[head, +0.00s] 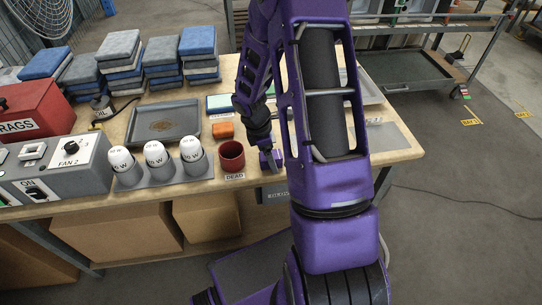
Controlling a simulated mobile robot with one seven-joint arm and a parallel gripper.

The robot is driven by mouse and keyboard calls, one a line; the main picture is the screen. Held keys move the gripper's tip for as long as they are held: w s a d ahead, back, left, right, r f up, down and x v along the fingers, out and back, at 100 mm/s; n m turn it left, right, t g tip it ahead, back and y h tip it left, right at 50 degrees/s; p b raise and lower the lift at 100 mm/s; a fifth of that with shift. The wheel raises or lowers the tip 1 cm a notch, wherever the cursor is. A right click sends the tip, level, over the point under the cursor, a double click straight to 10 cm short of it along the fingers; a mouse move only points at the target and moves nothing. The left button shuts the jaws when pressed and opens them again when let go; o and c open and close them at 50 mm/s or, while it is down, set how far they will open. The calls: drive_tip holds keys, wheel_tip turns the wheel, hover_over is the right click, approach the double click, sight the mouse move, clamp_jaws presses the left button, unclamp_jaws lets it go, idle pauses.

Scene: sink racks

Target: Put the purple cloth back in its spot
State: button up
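I cannot make out a purple cloth with certainty. The folded cloths that show are blue and grey, in several stacks (160,62) at the back left of the wooden table (130,110). My gripper (270,160) points down near the table's front edge, just right of a dark red cup (231,157). It is small and partly hidden by my purple arm. I cannot tell whether its fingers are open or shut, or whether the purple at its tip is cloth or gripper. My arm also hides part of the table to the right.
A grey tray (163,123), an orange block (223,130) and three white bulbs in a holder (160,173) stand near the cup. A red RAGS box (35,108) and a grey switch box (60,165) are at left. A dark bin (271,193) hangs at the front edge.

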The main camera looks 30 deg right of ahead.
sight(262, 156)
drive_tip(key=p+v, duration=0.2)
drive_tip(key=v, duration=1)
